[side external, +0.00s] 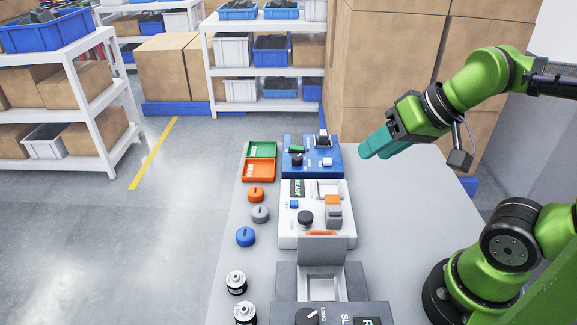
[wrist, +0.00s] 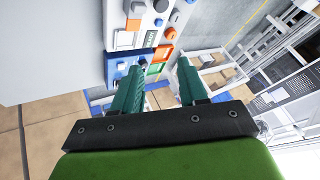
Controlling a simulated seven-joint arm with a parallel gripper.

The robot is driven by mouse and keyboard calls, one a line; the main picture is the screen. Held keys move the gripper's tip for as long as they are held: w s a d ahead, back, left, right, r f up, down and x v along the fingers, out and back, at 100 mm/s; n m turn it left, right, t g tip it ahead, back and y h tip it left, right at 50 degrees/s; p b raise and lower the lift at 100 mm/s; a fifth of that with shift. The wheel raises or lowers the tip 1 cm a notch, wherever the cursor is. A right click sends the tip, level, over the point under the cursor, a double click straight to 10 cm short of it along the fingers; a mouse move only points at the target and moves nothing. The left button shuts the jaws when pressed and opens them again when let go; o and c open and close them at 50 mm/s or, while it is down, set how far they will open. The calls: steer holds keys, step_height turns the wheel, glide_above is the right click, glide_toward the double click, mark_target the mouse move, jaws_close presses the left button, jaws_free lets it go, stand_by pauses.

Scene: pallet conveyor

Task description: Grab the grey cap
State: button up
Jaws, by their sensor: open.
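The grey cap (side external: 260,214) is a small round piece with a dark slot on top. It lies on the grey table left of the white station, between an orange cap (side external: 256,194) and a blue cap (side external: 245,237). In the wrist view a small grey round piece (wrist: 175,18) near the top edge looks like it, beside an orange one (wrist: 170,33). My gripper (side external: 375,146), with teal fingers, is raised above the table, right of the stations and well away from the cap. In the wrist view its fingers (wrist: 160,68) are apart with nothing between them.
A white station (side external: 288,236) and a blue station (side external: 330,172) stand right of the caps. Green (side external: 262,150) and orange (side external: 258,169) trays lie behind them. Two metal-topped cylinders (side external: 236,283) stand in front. A dark grey station (side external: 286,285) is nearest.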

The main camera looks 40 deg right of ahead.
steer(key=shift+o, duration=0.9)
steer(key=n+g+h, duration=0.2)
steer(key=g+h, duration=0.1)
steer(key=g, duration=0.1)
glide_above(260, 210)
steer(key=s+a, duration=0.1)
steer(key=s, duration=0.4)
step_height(260, 210, down, 8)
steer(key=f, duration=0.1)
steer(key=x, duration=1.5)
steer(key=shift+w+a+f, duration=0.2)
steer(key=shift+w+f, duration=0.05)
steer(key=shift+f, duration=0.05)
